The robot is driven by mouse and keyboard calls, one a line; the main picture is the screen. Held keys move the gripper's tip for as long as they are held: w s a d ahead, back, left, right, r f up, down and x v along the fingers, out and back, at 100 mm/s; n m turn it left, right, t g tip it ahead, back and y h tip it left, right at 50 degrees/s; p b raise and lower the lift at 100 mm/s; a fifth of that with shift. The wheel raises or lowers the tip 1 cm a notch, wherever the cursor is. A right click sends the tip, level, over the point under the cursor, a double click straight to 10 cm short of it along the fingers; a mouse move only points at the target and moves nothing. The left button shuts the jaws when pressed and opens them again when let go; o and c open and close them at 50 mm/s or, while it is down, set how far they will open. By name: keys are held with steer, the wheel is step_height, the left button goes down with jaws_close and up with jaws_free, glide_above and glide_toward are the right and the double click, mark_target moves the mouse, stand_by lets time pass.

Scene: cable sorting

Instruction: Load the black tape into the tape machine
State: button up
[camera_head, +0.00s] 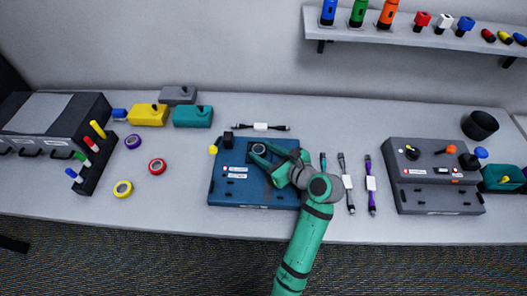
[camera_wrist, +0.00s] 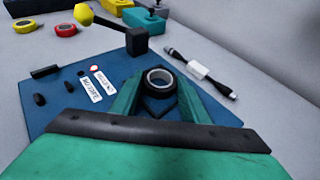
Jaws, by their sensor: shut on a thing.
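The black tape (camera_head: 259,150) is a small roll with a pale inner ring. In the wrist view the black tape (camera_wrist: 160,82) sits between the two green fingers of my gripper (camera_wrist: 160,92), which is shut on it. My gripper (camera_head: 259,152) is over the upper middle of a blue machine (camera_head: 228,188) with white labels, a dark post (camera_head: 228,138) and a yellow knob (camera_head: 213,149). The machine also shows in the wrist view (camera_wrist: 52,112). A dark shape lies just below the tape; I cannot tell whether the tape touches it.
Purple (camera_head: 133,142), red (camera_head: 157,166) and yellow (camera_head: 123,188) rolls lie left of the blue machine. A cable (camera_head: 262,127) lies behind it, and several more lie to its right. A grey machine (camera_head: 432,200) stands farther right. The table between rolls and blue machine is clear.

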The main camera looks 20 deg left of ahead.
steer(key=shift+f, duration=0.15)
steer(key=o, duration=0.7)
steer(key=shift+o, duration=0.2)
steer(key=shift+r, duration=0.2)
steer(key=v, duration=1.2)
steer(key=shift+f, duration=0.1)
